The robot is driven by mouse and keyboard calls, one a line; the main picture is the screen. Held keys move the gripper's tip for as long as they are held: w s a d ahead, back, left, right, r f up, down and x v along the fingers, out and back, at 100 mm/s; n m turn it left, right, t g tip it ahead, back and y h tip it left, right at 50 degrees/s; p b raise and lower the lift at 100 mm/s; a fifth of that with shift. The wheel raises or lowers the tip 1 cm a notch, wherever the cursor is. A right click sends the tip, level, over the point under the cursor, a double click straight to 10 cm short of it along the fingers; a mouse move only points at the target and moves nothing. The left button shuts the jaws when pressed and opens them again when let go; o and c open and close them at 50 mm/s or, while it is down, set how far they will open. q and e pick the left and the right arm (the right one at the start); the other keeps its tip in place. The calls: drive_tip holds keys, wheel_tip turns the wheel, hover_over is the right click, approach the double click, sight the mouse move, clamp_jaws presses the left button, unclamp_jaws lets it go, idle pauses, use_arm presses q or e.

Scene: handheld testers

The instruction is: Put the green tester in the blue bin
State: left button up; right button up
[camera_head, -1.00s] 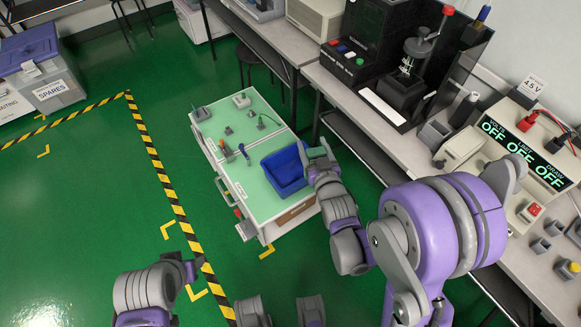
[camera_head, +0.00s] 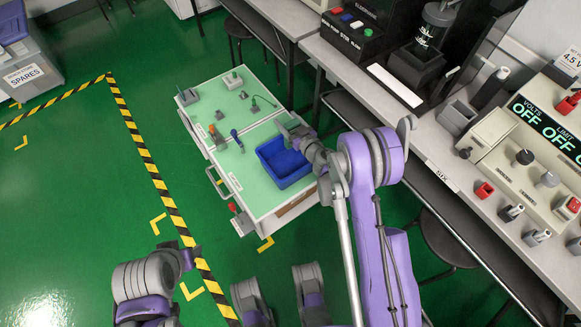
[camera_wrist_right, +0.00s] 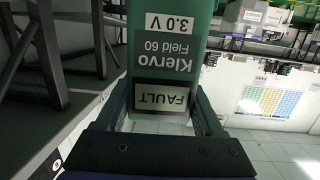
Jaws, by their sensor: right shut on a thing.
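The green tester (camera_wrist_right: 172,62) is between the fingers of my right gripper (camera_wrist_right: 165,112) in the right wrist view. Its labels read "Klervo Field 60", "3.0 V" and "FAULT", upside down. In the head view my right gripper (camera_head: 297,134) is at the back right edge of the blue bin (camera_head: 286,167), partly over it. The tester is hard to make out there. The bin stands on the right part of the green-topped cart, and the inside that shows looks empty.
The cart (camera_head: 262,199) also carries small grey holders, a blue-handled tool (camera_head: 237,139) and other small items left of and behind the bin. A workbench (camera_head: 440,150) with instruments runs along the right. Green floor with striped tape (camera_head: 140,140) is free at left.

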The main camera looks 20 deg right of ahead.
drive_tip(key=y+b, duration=0.1)
drive_tip(key=b, duration=0.1)
approach(279, 138)
drive_tip(key=w+a+r, duration=0.1)
drive_tip(key=w+r, duration=0.3)
drive_tip(key=w, duration=0.1)
use_arm(q)
drive_tip(key=shift+w+f, duration=0.15)
drive_tip(key=shift+f, duration=1.45)
use_arm(e)
drive_tip(key=shift+n, duration=0.4)
drive_tip(key=shift+s+a+f, duration=0.15)
drive_tip(key=shift+f, duration=2.1)
drive_tip(key=shift+f+b, duration=0.2)
drive_tip(key=shift+b, duration=0.15)
drive_tip(key=o, duration=1.5)
use_arm(q)
drive_tip(key=shift+f, duration=0.25)
drive_tip(key=shift+r, duration=0.1)
use_arm(e)
drive_tip(key=shift+r, duration=0.15)
